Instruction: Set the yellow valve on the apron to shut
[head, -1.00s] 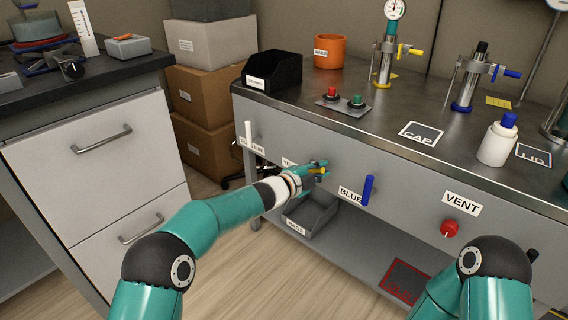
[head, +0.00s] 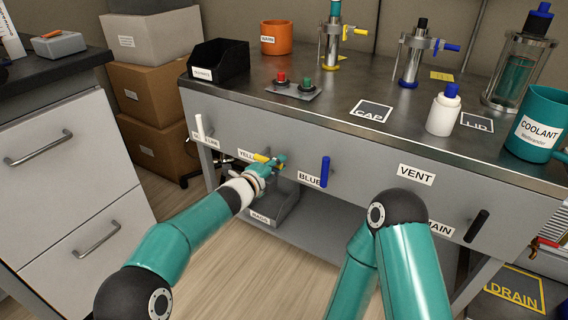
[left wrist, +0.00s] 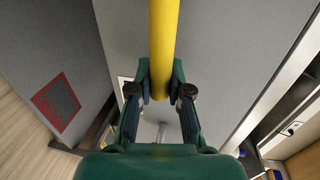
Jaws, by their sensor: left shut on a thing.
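The yellow valve (head: 262,158) is a handle on the front apron of the steel bench, beside a label that is partly covered and reads "YELL". Its visible end lies roughly level in the head view. My left gripper (head: 279,163) is at this handle. In the left wrist view, the yellow bar (left wrist: 163,45) runs between the two fingers of the left gripper (left wrist: 160,92), which is shut on it. The valve's pivot is hidden by the hand. My right arm shows at the lower right of the head view, but its gripper does not show.
A white handle (head: 199,126) and a blue handle (head: 325,172) stand upright on either side. A black handle (head: 478,226) is farther right. A grey bin (head: 285,208) sits below the yellow valve. A drawer cabinet (head: 70,170) stands at left; floor between is clear.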

